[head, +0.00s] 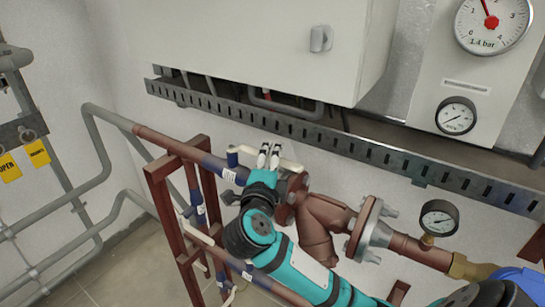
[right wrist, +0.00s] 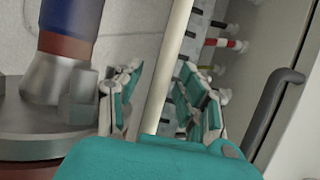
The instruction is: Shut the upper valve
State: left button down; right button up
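In the right wrist view the cream lever (right wrist: 171,60) runs lengthwise between the two fingers. My right gripper (head: 269,150) is at the lever, with its fingertips pointing up in the head view. In the right wrist view my right gripper (right wrist: 158,85) has one finger on each side of the lever, with a visible gap; firm contact does not show. The gripper hides part of the lever and valve body. My left gripper is not in view.
A red-brown pipe stand (head: 163,205) is left of the valve. A slotted metal rail (head: 300,130) runs behind, below a white cabinet (head: 250,45). A flange (head: 372,228) and small gauge (head: 439,218) are on the right. Open floor shows lower left.

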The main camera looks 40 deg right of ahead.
grip_shut()
dwell(0.3)
jog(key=shift+f, duration=0.1)
